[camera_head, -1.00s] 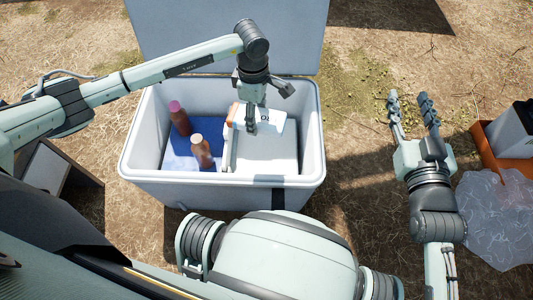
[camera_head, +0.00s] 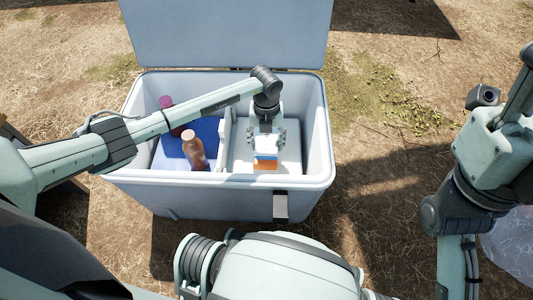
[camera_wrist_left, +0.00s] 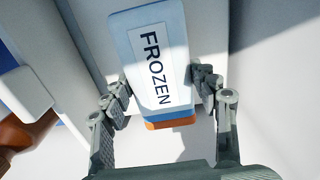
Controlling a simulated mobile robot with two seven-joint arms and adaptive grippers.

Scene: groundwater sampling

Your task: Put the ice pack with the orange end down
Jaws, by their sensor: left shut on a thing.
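The ice pack (camera_head: 265,158) is blue and white with an orange end, and hangs over the right part of the cooler. Its orange end points toward the near wall in the head view. In the left wrist view the pack (camera_wrist_left: 156,60) shows its FROZEN label, with the orange end at the bottom of the picture. My left gripper (camera_head: 266,138) is shut on the pack, one finger on each side. Whether the pack touches the surface below cannot be told. My right gripper (camera_head: 497,92) is at the right edge, away from the cooler, and its jaw gap is unclear.
The open white cooler (camera_head: 220,187) has its lid (camera_head: 225,35) raised behind. A divider (camera_head: 227,130) separates the right part from the left part, where two brown bottles (camera_head: 193,150) stand on a blue base (camera_head: 208,130). Crumpled clear plastic (camera_head: 512,250) lies on the ground at right.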

